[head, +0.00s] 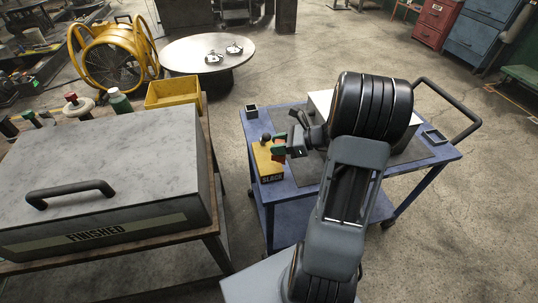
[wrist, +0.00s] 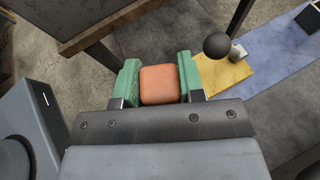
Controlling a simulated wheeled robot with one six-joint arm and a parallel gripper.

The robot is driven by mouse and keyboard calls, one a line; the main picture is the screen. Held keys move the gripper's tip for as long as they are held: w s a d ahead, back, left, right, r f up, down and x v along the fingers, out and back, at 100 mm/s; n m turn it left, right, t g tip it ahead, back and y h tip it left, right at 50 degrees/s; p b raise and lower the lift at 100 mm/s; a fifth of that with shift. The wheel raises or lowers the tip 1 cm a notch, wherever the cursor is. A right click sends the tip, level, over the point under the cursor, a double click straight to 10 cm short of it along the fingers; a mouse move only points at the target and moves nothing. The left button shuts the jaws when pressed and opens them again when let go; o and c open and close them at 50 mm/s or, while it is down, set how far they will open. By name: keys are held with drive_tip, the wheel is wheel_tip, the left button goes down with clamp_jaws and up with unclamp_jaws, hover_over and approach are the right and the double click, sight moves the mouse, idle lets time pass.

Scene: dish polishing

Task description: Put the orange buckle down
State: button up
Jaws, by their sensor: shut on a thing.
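My gripper (wrist: 160,75) is shut on the orange buckle (wrist: 160,88), a rounded orange block held between its two green fingers in the wrist view. In the head view my gripper (head: 279,148) is at the left end of the blue cart (head: 308,199), beside the black knob of the yellow block. The buckle is small there and hard to make out from the fingers. In the wrist view grey floor shows beyond the buckle.
The yellow block (head: 268,163) with a black ball knob (wrist: 217,45) stands on the cart's left side. A small dark square holder (head: 251,111) is behind it. Left is a bench with a grey box marked FINISHED (head: 110,180) and a yellow bin (head: 173,93). A round table (head: 190,52) stands behind.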

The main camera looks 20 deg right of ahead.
drive_tip(key=w+f, duration=0.1)
drive_tip(key=w+a+f, duration=0.1)
drive_tip(key=f, duration=0.1)
drive_tip(key=w+a+f, duration=0.1)
drive_tip(key=shift+w+f, duration=0.1)
drive_tip(key=shift+f, duration=0.25)
drive_tip(key=shift+f+p, duration=0.35)
drive_tip(key=shift+f, duration=1.2)
drive_tip(key=shift+f, duration=0.1)
drive_tip(key=shift+f, duration=0.2)
drive_tip(key=o, duration=1)
drive_tip(key=shift+r, duration=0.1)
